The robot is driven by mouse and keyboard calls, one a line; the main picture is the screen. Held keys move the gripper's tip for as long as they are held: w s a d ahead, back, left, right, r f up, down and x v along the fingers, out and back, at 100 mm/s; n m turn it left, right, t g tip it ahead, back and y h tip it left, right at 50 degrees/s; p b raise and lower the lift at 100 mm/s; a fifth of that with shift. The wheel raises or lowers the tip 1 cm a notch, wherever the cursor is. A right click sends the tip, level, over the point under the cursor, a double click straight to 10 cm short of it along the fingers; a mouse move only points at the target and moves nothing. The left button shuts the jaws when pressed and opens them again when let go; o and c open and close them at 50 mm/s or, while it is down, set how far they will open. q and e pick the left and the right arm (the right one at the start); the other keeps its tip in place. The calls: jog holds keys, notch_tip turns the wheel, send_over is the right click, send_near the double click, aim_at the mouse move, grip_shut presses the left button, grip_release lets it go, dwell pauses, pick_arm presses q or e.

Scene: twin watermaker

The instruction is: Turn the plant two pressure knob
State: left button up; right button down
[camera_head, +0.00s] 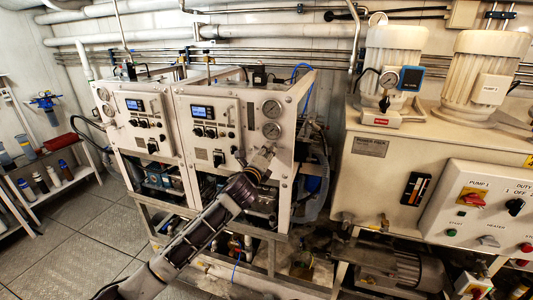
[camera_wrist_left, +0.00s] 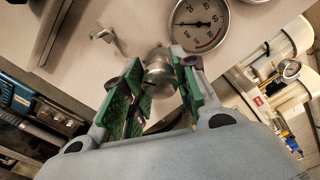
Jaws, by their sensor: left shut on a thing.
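My left gripper (camera_head: 263,157) is at the right-hand watermaker panel (camera_head: 256,141), below its two round gauges. In the left wrist view its green-padded fingers (camera_wrist_left: 160,92) are on either side of a round metal pressure knob (camera_wrist_left: 157,70) and are shut on it. The knob stands out from the pale panel just below a pressure gauge (camera_wrist_left: 200,24). In the head view the knob is mostly hidden by the gripper. The gauge also shows in the head view (camera_head: 271,109). My right gripper is not in view.
A small metal lever (camera_wrist_left: 107,38) sticks out of the panel beside the knob. A control box with a blue screen (camera_head: 202,111) is left of the gripper. A second similar panel (camera_head: 142,121) stands further left. A large tank with pumps (camera_head: 375,169) is to the right.

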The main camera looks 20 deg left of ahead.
pick_arm(q)
jog(key=n, duration=0.3)
jog(key=shift+f, duration=0.1)
jog(key=shift+n, duration=0.4)
jog(key=o, duration=1)
jog(key=shift+o, duration=0.2)
jog(key=shift+s, duration=0.1)
jog(key=s, duration=1.1)
jog(key=shift+s+a, duration=0.2)
jog(key=shift+s, duration=0.2)
jog(key=shift+n, duration=0.3)
